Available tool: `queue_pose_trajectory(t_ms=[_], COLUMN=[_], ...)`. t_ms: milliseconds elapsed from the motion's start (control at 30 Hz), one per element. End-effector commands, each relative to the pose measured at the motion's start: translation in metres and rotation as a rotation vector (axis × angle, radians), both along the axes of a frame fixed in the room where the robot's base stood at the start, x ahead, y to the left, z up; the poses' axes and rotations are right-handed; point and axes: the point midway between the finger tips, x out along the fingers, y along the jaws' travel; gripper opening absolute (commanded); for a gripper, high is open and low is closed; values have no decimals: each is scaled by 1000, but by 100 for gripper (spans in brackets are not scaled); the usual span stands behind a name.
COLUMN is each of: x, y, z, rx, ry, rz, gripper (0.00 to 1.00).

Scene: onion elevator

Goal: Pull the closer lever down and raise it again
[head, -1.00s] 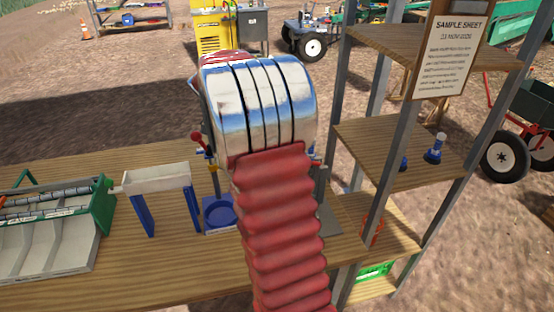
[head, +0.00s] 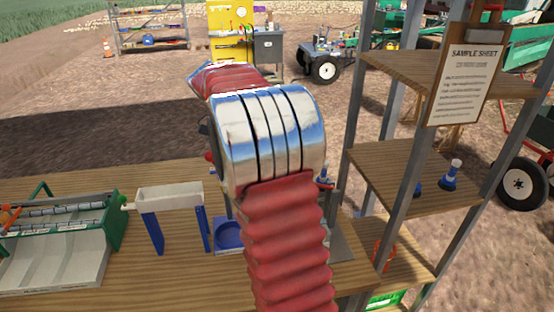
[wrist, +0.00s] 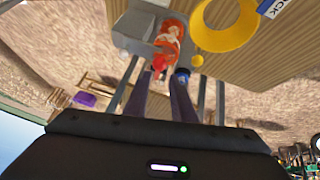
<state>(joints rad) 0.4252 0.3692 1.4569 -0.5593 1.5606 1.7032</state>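In the head view my arm covers the middle of the workbench and hides my gripper. A small red knob (head: 208,156), apparently a lever end, shows at the left edge of my arm. A blue part (head: 325,178) shows at its right edge. In the wrist view my gripper (wrist: 163,76) has two dark fingers set apart, so it looks open. A small red part (wrist: 160,75) and a blue knob (wrist: 182,72) appear near the fingertips. Whether they touch the fingers, and which lever is closer, I cannot tell.
On the bench (head: 120,275) stand a green-framed roller machine (head: 60,230), a white trough on blue legs (head: 170,200) and a blue round-topped holder (head: 229,235). A shelf rack (head: 415,185) stands close on the right. In the wrist view a yellow ring (wrist: 228,38) lies beyond the fingers.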

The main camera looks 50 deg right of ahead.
Motion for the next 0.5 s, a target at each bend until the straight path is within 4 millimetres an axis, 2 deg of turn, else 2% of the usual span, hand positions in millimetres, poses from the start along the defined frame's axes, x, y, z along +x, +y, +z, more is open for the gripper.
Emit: queue_pose_trajectory(t_ms=[167, 300, 500], x=[-29, -63, -110], y=[-33, -66, -96], z=[3, 7, 7], rx=[-3, 7, 83], ry=[-5, -27, -99], rz=[-79, -180, -341], gripper=[10, 1, 0])
